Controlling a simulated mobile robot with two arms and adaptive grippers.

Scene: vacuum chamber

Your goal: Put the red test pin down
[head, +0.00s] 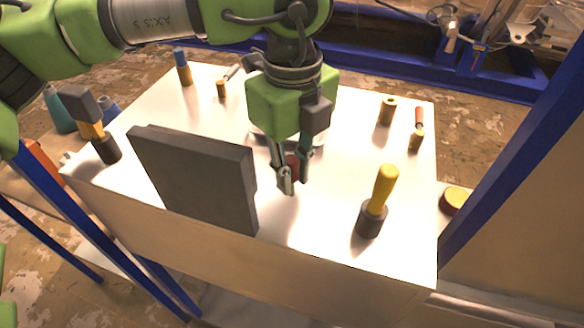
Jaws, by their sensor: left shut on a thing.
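My left gripper (289,186) hangs over the middle of the white-topped table (310,232), pointing down, to the right of an upright dark grey panel. Its fingers are shut on a small dark red piece, the red test pin (293,166). Most of the pin is hidden by the fingers. I cannot tell whether the pin or the fingertips touch the table top. A pale round piece (258,136) shows partly behind the gripper. My right gripper is not in view.
The dark grey panel (195,180) stands close on the left. A yellow-handled tool (376,203) stands at front right. Small brass cylinder (387,111) and orange-handled tool (418,130) stand at back right. A grey-headed tool (90,125) stands at the left edge. Table between gripper and yellow handle is clear.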

